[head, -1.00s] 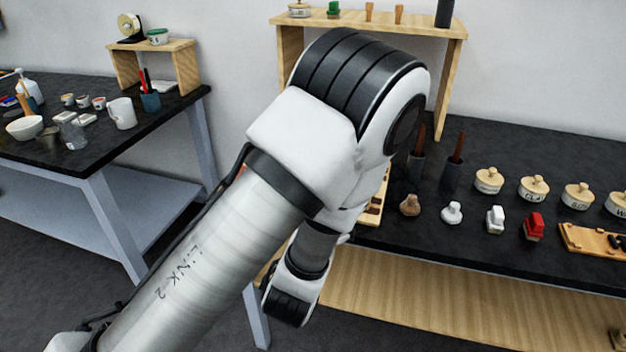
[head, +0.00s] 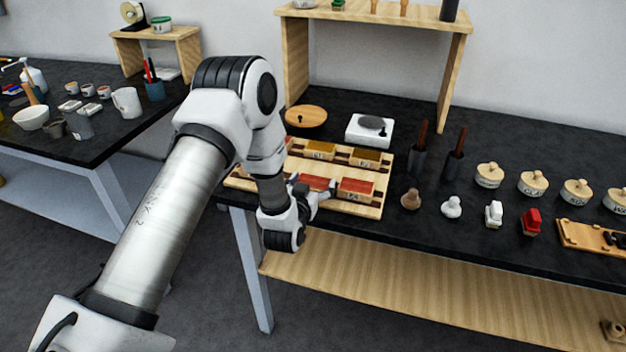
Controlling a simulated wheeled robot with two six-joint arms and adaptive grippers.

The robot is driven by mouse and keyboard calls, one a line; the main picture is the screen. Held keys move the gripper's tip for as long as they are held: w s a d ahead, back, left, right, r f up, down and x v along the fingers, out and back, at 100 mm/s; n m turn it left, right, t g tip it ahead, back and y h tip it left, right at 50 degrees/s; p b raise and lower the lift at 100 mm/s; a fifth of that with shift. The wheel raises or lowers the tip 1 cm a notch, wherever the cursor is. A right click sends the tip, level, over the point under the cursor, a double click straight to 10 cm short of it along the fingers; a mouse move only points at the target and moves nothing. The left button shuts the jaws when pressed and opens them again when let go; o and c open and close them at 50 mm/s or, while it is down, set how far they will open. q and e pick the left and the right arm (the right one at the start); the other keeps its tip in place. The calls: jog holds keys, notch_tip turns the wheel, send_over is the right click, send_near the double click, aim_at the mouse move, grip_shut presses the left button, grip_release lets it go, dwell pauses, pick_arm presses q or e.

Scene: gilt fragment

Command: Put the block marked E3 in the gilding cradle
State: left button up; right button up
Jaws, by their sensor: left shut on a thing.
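A wooden tray (head: 372,211) on the black bench holds red-topped and yellow-topped blocks in two rows. My left gripper (head: 326,190) is at the tray's front row, shut on a red-topped block (head: 314,182). My wrist hides part of this block and its marking, so I cannot read whether it is E3. Another red-topped block (head: 356,187) sits to its right. Two yellow-topped blocks, one on the left (head: 319,150) and one on the right (head: 366,158), are in the back row. I cannot tell for certain which thing is the gilding cradle. My right gripper is not in view.
A wooden board with dark fittings (head: 577,236) lies at the far right. Stamps, including a red one (head: 531,221), and lidded pots (head: 489,175) stand between. A white device (head: 369,131) and a round wooden lid (head: 306,116) are behind the tray, under a wooden shelf (head: 455,80).

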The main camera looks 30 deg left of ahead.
pick_arm(q)
jog(key=shift+s+f, duration=0.1)
jog(key=o, duration=0.9)
